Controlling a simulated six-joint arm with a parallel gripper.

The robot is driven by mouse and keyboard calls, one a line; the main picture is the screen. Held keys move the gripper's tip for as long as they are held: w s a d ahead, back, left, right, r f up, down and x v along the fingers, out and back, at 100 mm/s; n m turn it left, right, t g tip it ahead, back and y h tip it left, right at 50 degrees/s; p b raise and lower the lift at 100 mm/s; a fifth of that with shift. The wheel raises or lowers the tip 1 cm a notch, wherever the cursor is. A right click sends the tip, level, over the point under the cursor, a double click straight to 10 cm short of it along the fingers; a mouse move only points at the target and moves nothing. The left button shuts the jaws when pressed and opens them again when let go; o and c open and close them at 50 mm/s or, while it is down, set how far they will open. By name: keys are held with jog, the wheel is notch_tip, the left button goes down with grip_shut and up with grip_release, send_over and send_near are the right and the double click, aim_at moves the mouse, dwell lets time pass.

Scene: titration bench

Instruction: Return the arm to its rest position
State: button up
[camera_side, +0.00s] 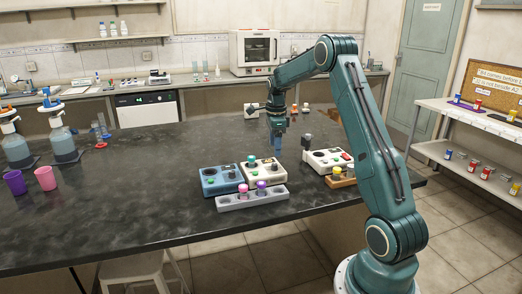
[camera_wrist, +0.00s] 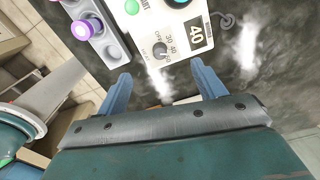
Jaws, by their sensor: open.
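My gripper (camera_side: 278,141) hangs over the dark bench, above and just behind the white device (camera_side: 264,174) in the side view. In the wrist view my gripper (camera_wrist: 160,85) shows two blue fingers spread apart with nothing between them. The white device (camera_wrist: 150,30) is ahead of the fingers, with a knob and a display reading 40. My arm is raised and bent at the elbow, its base at the lower right in the side view.
A grey rack (camera_side: 252,199) with a pink and a purple cap stands in front. A blue device (camera_side: 222,181) is to the left, another white device (camera_side: 327,160) to the right, near a wooden block (camera_side: 341,181). Purple (camera_side: 15,182) and pink cups (camera_side: 46,178) stand far left. The bench middle-left is clear.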

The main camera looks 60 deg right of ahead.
jog(key=shift+w+a+r, duration=0.1)
jog(key=shift+a+r, duration=0.25)
jog(key=shift+r, duration=0.05)
jog(key=s+a+r+n+t+h, duration=0.1)
jog(key=s+a+r+n, duration=0.1)
jog(key=a+r+n, duration=0.65)
jog(key=s+a+r+n+t, duration=0.1)
jog(key=s+a+r+n, duration=0.3)
jog(key=a, duration=0.8)
jog(key=s+a+n+t+y, duration=0.1)
jog(key=s+a+n+t, duration=0.2)
jog(key=s+a+n, duration=1.1)
jog(key=shift+s+n+t, duration=0.3)
jog(key=shift+s+n, duration=0.5)
jog(key=shift+n, duration=0.45)
